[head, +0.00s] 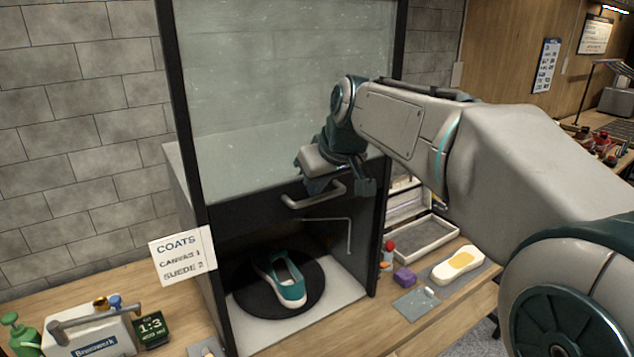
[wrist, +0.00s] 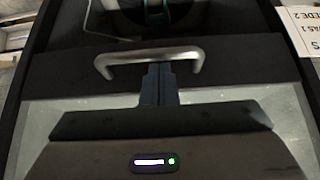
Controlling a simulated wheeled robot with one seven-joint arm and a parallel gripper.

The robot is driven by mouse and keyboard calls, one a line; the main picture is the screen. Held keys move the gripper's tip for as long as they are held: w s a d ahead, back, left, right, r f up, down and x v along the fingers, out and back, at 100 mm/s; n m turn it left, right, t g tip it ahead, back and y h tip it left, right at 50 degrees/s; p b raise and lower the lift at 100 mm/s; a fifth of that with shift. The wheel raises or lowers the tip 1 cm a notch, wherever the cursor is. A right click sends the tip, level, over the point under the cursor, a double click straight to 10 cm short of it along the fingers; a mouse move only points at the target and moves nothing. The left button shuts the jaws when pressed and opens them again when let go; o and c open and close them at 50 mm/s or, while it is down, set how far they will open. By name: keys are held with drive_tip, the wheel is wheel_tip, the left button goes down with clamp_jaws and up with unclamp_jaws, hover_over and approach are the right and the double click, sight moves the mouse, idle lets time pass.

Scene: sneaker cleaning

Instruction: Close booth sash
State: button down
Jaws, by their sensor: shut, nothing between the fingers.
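The booth sash (head: 275,95) is a glass pane in a dark frame. It is raised, with the booth open below its dark bottom rail. A grey bar handle (head: 313,196) is fixed to that rail, and the handle (wrist: 150,57) also shows in the wrist view. My gripper (head: 316,186) is at the rail, close to the handle. In the wrist view its shut fingers (wrist: 157,72) reach up to the handle's bar, with nothing between them. I cannot tell if they touch it. A teal and white sneaker (head: 283,279) sits inside the booth on a round black turntable (head: 250,300).
A sign reading COATS (head: 182,254) stands at the booth's left post. A white case (head: 95,335) and a green display (head: 151,328) are at the lower left.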

idle(0.3)
wheel_tip(320, 180, down, 39)
drive_tip(key=b, duration=3)
drive_tip(key=shift+r+b, duration=0.15)
drive_tip(key=shift+b, duration=0.15)
drive_tip(key=shift+s+d+f, duration=0.1)
drive_tip(key=shift+s+f, duration=0.05)
drive_tip(key=shift+f, duration=0.05)
drive_tip(key=w+a+r+p+v, duration=0.15)
drive_tip(key=p+v, duration=0.35)
drive_tip(key=v, duration=0.8)
drive_tip(key=s+d+f+m+g+h+p, duration=0.1)
drive_tip(key=s+d+f+m+p, duration=0.1)
drive_tip(key=s+d+p, duration=0.4)
drive_tip(key=s+d+f+m+g+h+p, duration=0.1)
drive_tip(key=s+d+f+m+h+p, duration=0.1)
drive_tip(key=s+d+m+p, duration=0.3)
drive_tip(key=s+d+p, duration=0.1)
drive_tip(key=s+d, duration=0.2)
drive_tip(key=s, duration=0.4)
drive_tip(key=shift+s+g+h+p, duration=0.3)
drive_tip(key=shift+s+p, duration=0.05)
drive_tip(key=shift+p, duration=0.05)
